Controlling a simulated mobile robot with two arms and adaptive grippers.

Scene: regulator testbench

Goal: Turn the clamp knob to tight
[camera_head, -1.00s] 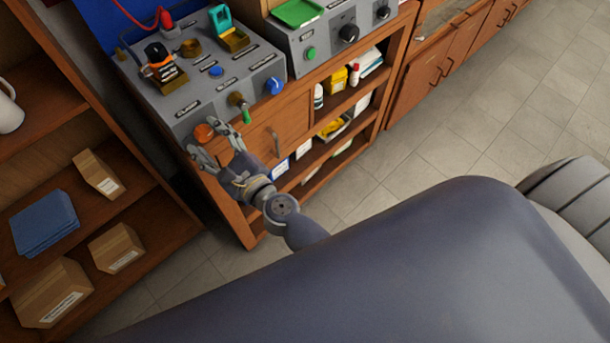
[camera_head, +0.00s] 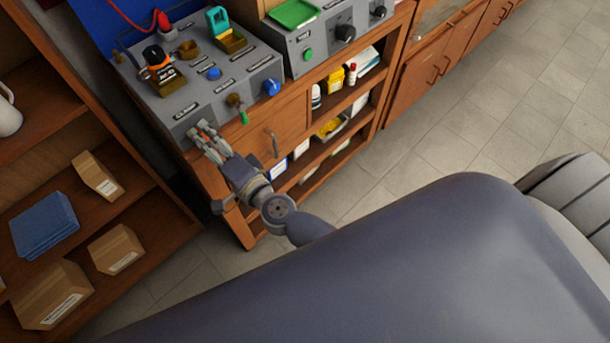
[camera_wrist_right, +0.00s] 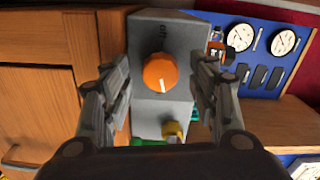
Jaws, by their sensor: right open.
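The orange knob (camera_wrist_right: 160,72) is on the front of the grey bench unit (camera_head: 178,107), which shows in the right wrist view with dark lettering beside the knob. A white line on the knob points down in that view. I take it to be the clamp knob, but I cannot read the label. My right gripper (camera_head: 207,140) is at the unit's front left corner and hides most of the knob in the head view. In the wrist view its open fingers (camera_wrist_right: 159,78) stand on either side of the knob, with gaps showing. My left gripper is out of view.
A brass fitting with a green handle (camera_head: 239,108) and a blue knob (camera_head: 271,87) sit right of my gripper. A black-and-orange device (camera_head: 161,70) stands on the unit. The wooden cabinet (camera_head: 282,128) is below. Wooden shelves with boxes (camera_head: 97,176) stand left.

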